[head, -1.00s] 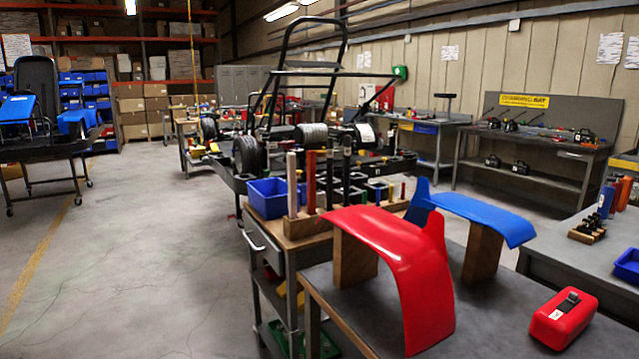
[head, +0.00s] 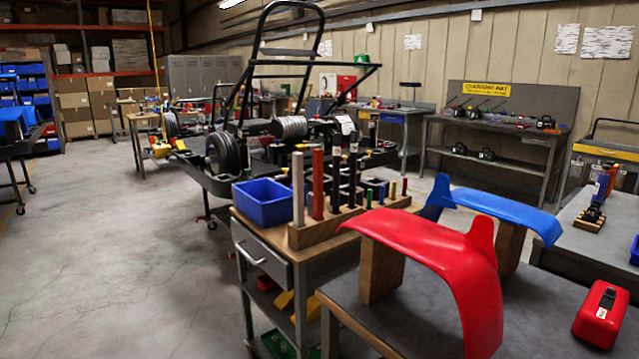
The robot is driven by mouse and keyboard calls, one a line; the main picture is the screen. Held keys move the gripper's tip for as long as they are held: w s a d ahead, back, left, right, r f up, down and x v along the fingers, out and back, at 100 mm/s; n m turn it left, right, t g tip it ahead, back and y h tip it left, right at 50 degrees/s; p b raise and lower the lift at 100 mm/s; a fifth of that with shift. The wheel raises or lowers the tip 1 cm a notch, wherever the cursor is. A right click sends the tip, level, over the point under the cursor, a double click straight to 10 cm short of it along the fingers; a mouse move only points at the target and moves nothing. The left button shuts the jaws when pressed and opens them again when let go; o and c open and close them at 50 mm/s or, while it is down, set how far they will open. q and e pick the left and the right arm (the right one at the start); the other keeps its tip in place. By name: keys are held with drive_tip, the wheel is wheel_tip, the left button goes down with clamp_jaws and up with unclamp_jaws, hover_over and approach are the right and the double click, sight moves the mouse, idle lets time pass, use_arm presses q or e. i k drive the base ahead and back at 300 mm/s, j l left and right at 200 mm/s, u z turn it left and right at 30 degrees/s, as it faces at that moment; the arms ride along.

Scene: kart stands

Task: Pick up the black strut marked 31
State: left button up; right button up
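Two black struts stand upright in a wooden block (head: 325,229) on a small cart. One black strut (head: 336,180) stands just right of a red strut (head: 318,185); the other black strut (head: 352,178) stands a little further right. Each has a pale label near its top, too small to read, so I cannot tell which is marked 31. A whitish strut (head: 298,190) stands at the block's left end. Neither of my grippers is in view.
A blue bin (head: 262,203) sits left of the block on the cart (head: 262,250). A bench with red (head: 440,250) and blue (head: 505,208) curved panels on wooden blocks stands close at the right. A kart frame (head: 225,185) is behind. Floor at the left is clear.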

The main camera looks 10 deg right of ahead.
sight(337, 136)
drive_tip(key=i+j, duration=0.2)
drive_tip(key=j, duration=0.15)
drive_tip(key=i+j, duration=0.15)
drive_tip(key=j, duration=0.2)
drive_tip(key=i+j, duration=0.2)
drive_tip(key=j, duration=0.15)
drive_tip(key=i+j, duration=0.2)
drive_tip(key=j, duration=0.15)
drive_tip(key=i+j, duration=0.15)
drive_tip(key=j, duration=0.2)
drive_tip(key=i+j+z, duration=0.2)
drive_tip(key=j, duration=0.15)
drive_tip(key=i+j+z, duration=0.15)
drive_tip(key=j, duration=0.25)
